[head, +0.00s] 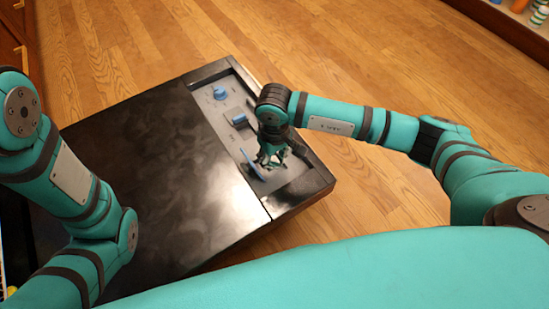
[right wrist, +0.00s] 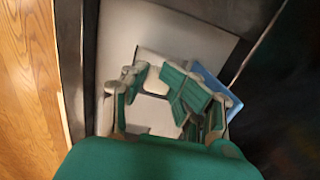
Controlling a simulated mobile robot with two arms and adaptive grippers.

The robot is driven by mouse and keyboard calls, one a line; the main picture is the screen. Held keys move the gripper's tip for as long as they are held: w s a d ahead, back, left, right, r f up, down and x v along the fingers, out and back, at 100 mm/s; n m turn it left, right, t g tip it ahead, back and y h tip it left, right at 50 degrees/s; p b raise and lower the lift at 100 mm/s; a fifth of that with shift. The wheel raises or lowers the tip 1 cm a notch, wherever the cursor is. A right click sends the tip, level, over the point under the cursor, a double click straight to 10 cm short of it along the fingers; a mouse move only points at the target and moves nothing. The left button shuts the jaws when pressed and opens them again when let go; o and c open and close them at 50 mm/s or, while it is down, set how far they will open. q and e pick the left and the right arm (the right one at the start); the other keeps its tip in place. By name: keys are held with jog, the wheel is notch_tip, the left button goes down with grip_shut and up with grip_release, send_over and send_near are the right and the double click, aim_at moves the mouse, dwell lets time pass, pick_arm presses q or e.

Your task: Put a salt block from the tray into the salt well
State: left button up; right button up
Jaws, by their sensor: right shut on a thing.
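My right gripper (head: 272,158) is low over the near end of a grey recessed panel (head: 300,176) in a black-topped unit. In the right wrist view its teal fingers (right wrist: 160,84) close around a small pale piece (right wrist: 155,87), which looks like a salt block; the fingers partly hide it. A blue flap (head: 250,164) stands tilted beside the gripper, and its edge shows behind the fingers in the wrist view (right wrist: 212,78). The salt well's opening cannot be made out under the gripper. My left arm is at the left, its gripper out of view.
A blue knob (head: 220,93) and a blue block-shaped part (head: 239,119) sit farther along the panel. The wide black top (head: 140,170) is bare. Wooden floor (head: 330,50) surrounds the unit, and shelves with bottles show at the top right.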

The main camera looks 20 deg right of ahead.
aim_at(273, 175)
jog(key=shift+f+b, duration=2)
jog(key=shift+f, duration=0.3)
dwell(1.8)
jog(key=o, duration=1.3)
jog(key=shift+c, duration=0.2)
jog(key=shift+s+a, duration=0.15)
jog(key=shift+a, duration=0.05)
jog(key=shift+r+p, duration=0.5)
jog(key=shift+r, duration=0.15)
jog(key=shift+d+r+p, duration=0.2)
jog(key=shift+r+p, duration=1.65)
jog(key=shift+r, duration=1.05)
